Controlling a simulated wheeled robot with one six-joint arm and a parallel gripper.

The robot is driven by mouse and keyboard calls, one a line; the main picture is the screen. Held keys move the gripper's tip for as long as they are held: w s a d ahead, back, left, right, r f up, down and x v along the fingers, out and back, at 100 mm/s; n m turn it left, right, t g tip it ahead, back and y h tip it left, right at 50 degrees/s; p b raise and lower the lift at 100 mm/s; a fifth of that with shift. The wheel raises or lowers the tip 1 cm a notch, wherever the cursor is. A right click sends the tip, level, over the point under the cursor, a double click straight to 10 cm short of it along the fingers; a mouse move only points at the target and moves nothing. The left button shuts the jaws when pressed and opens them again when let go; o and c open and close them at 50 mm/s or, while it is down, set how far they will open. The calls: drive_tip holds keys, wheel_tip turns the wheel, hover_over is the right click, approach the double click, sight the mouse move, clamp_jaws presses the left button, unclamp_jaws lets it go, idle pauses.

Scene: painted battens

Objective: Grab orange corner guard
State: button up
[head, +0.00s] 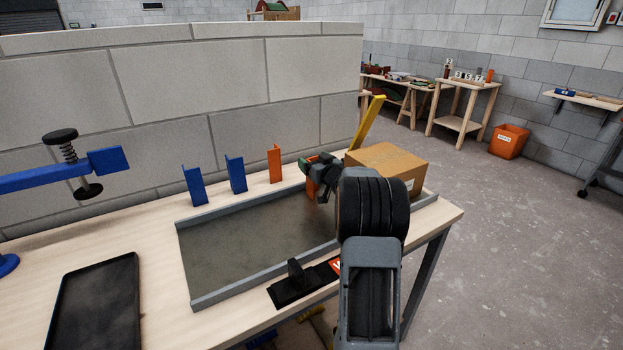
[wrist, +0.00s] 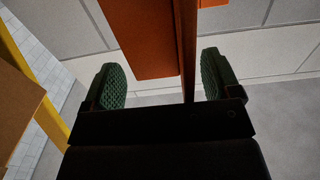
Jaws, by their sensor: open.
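An orange corner guard (head: 311,190) stands at the right end of the row along the back of the bench, mostly hidden behind my gripper (head: 316,167). In the wrist view this orange guard (wrist: 145,40) rises between the two green ribbed finger pads of my gripper (wrist: 163,82). The jaws are open, with a gap visible on either side of the guard's thin edge. A second orange corner guard (head: 274,163) stands upright just to the left, and its edge may be the orange patch at the top of the wrist view.
Two blue corner guards (head: 236,174) stand farther left. A cardboard box (head: 388,165) and a yellow batten (head: 367,123) are close to the right of my gripper. A block wall (head: 180,90) rises behind. A black tray (head: 95,300) and blue clamp (head: 45,178) are at left.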

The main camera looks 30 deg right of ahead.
drive_tip(key=shift+c, duration=0.2)
drive_tip(key=c, duration=1.2)
